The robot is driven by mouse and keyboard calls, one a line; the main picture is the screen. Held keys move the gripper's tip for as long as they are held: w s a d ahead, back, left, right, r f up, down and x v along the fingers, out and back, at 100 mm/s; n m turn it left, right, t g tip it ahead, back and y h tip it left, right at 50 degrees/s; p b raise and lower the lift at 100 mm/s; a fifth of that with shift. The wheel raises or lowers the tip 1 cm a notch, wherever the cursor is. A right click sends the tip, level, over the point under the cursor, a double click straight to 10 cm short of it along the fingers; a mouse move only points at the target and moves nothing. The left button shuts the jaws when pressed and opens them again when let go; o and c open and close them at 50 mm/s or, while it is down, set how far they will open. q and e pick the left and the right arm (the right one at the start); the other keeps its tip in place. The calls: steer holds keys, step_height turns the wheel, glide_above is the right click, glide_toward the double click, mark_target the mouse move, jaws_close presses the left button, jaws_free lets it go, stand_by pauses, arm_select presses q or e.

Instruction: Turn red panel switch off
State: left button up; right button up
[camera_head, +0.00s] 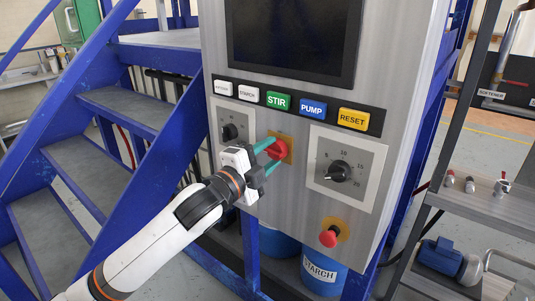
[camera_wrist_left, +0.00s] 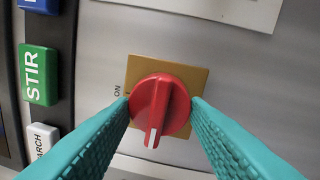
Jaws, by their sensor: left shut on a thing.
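The red panel switch (camera_head: 277,149) sits on a square yellow plate on the grey control panel, below the STIR button. In the left wrist view the red knob (camera_wrist_left: 160,106) has a raised grip bar with a white mark at its lower end. The word ON shows beside the plate (camera_wrist_left: 196,74), on its left in that view; the white mark does not point at it. My left gripper (camera_head: 270,155) has its two teal fingers on either side of the knob, shut on it. The fingers hide parts of the plate's edges. My right gripper is in neither view.
A black dial (camera_head: 339,171) is right of the switch, and a smaller dial (camera_head: 230,132) is left. A red mushroom button (camera_head: 329,237) is below right. Labelled buttons, including the green STIR button (camera_head: 278,100), run above. Blue stairs (camera_head: 105,110) stand left, a metal shelf (camera_head: 490,210) right.

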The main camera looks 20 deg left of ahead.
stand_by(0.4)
arm_select(q)
steer(key=o, duration=1)
steer(key=b+v, duration=0.4)
steer(key=v, duration=0.8)
steer(key=shift+f, duration=0.1)
steer(key=shift+w+f, duration=0.1)
